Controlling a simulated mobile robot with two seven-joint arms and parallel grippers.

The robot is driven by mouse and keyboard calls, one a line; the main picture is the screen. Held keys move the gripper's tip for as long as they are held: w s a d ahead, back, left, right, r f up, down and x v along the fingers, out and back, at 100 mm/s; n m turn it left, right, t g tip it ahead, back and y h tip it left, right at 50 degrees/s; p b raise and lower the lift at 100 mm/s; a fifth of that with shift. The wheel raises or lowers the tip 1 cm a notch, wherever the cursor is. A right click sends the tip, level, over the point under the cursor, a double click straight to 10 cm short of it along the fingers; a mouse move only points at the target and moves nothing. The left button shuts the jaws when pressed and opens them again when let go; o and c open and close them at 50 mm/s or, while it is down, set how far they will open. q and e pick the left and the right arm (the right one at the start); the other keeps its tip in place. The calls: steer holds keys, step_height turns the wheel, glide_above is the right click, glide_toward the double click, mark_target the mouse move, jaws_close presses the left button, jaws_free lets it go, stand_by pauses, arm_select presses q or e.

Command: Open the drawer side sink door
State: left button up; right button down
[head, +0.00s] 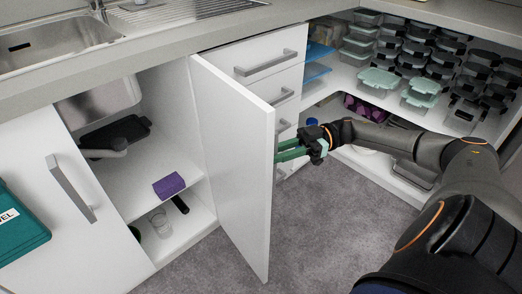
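The white sink door (235,150) on the drawer side stands swung well out from the cabinet. Its inner face shows, and the sink cabinet interior behind it is exposed. My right gripper (287,150), with green fingers, is at the outer side of the door, close to its free edge. The door's handle is mostly hidden there, and I cannot tell whether the fingers are closed on it. My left gripper is not in view.
The other sink door (35,220) is shut, with a teal box (20,225) in front of it. A purple sponge (169,186) and a glass (160,223) are inside the cabinet. Drawers (262,62) stand right of the opening. Shelves of containers (425,85) fill the right. Grey carpet (320,235) is clear.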

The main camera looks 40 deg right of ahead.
steer(key=shift+w+d, duration=0.2)
steer(key=shift+d, duration=0.7)
steer(key=c, duration=0.8)
jaws_free()
steer(key=shift+a, duration=0.1)
steer(key=shift+b+v, duration=0.7)
steer(key=shift+v, duration=5.55)
